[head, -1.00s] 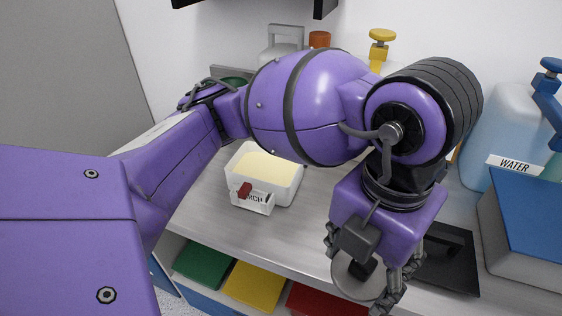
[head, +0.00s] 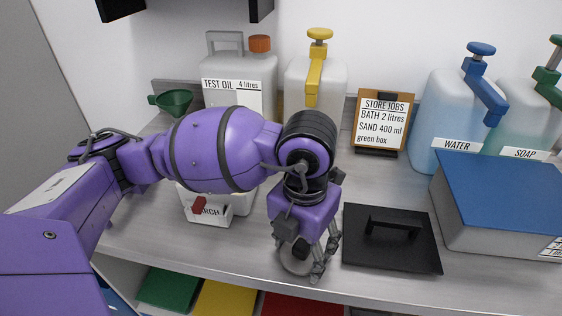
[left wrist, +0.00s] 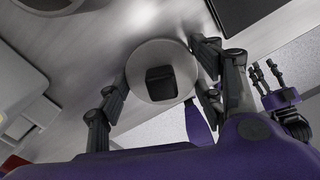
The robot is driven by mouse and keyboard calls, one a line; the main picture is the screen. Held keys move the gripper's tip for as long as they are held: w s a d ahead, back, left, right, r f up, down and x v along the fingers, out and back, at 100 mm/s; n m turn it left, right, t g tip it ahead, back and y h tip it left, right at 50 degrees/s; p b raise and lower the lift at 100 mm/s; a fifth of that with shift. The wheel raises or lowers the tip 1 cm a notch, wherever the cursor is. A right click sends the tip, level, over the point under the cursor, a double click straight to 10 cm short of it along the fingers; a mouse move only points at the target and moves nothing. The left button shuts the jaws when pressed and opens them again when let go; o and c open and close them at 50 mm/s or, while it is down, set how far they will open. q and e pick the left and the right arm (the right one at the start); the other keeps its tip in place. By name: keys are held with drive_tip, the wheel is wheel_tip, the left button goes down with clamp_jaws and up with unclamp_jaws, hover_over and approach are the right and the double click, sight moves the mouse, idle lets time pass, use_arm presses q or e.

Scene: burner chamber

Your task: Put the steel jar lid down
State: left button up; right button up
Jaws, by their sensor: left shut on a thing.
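The steel jar lid (head: 288,266) is a round grey disc with a black knob, partly hidden by my gripper in the head view. My left gripper (head: 302,264) is shut on it, fingers pointing down, near the worktop's front edge. In the left wrist view the lid (left wrist: 145,84) lies between the two fingers of my left gripper (left wrist: 160,88), knob facing the camera. I cannot tell whether the lid touches the worktop. My right gripper (left wrist: 277,93) shows at the right of the left wrist view, away from the lid; its opening is unclear.
A black plate with a handle (head: 390,252) lies just right of my left gripper. A blue-topped grey box (head: 500,205) stands further right. A white labelled tub (head: 240,203) is at left, partly behind my arm. Jugs (head: 446,115) and a sign (head: 383,122) stand at the back.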

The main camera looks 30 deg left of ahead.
sight(301, 244)
use_arm(q)
drive_tip(key=shift+r, duration=0.15)
drive_tip(key=o, duration=1)
drive_tip(key=shift+o, duration=0.2)
wheel_tip(301, 244, up, 12)
drive_tip(key=shift+p, duration=0.45)
